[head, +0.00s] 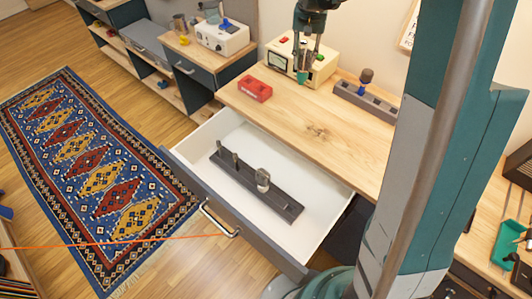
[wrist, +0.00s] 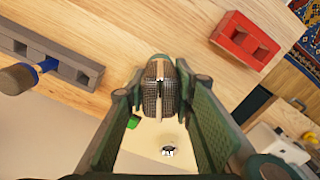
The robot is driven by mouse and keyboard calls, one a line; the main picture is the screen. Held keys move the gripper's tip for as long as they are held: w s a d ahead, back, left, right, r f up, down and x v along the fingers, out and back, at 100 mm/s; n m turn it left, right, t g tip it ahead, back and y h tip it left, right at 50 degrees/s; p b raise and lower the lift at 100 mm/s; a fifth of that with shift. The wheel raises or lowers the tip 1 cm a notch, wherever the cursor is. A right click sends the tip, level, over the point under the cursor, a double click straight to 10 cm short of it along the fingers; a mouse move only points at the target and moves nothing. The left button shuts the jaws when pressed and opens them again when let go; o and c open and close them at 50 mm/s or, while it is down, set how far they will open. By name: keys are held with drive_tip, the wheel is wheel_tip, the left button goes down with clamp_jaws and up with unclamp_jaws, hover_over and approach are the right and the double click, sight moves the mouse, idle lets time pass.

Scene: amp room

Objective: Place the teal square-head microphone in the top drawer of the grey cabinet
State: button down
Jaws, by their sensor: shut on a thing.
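My gripper (head: 304,64) is above the wooden cabinet top, in front of a cream device. It is shut on the teal microphone (head: 302,77), whose small teal end shows below the fingertips in the head view. The top drawer (head: 222,131) of the grey cabinet is pulled open, with a white inside. A dark rack (head: 284,203) lies in it, holding several grey upright pieces. The gripper is above and behind the drawer.
A red slotted block (head: 255,90) and a grey slotted holder (head: 381,103) with a blue-collared microphone (head: 366,75) stand on the cabinet top. The cream device (head: 282,56) is close to the gripper. The drawer floor has bare room beside the rack.

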sight(305, 52)
drive_tip(key=r, duration=0.5)
drive_tip(key=shift+s+a, duration=0.15)
drive_tip(key=shift+s, duration=0.15)
drive_tip(key=s+a+r+m+b, duration=0.1)
drive_tip(key=s+a+b, duration=0.15)
drive_tip(key=s, duration=0.65)
drive_tip(key=s+a+r+m+b, duration=0.1)
drive_tip(key=s+a+r, duration=0.15)
drive_tip(key=s, duration=0.65)
drive_tip(key=s+a+m+b, duration=0.1)
drive_tip(key=s+a+m, duration=0.15)
drive_tip(key=s, duration=0.65)
drive_tip(key=s+a+f+m+b, duration=0.1)
drive_tip(key=s+f+b, duration=0.25)
drive_tip(key=s, duration=1.25)
wheel_tip(305, 52, down, 23)
drive_tip(key=shift+p, duration=0.3)
drive_tip(key=shift+f, duration=0.15)
drive_tip(key=shift+w+f+b, duration=0.1)
drive_tip(key=shift+f+b, duration=0.95)
drive_tip(key=shift+f, duration=1.8)
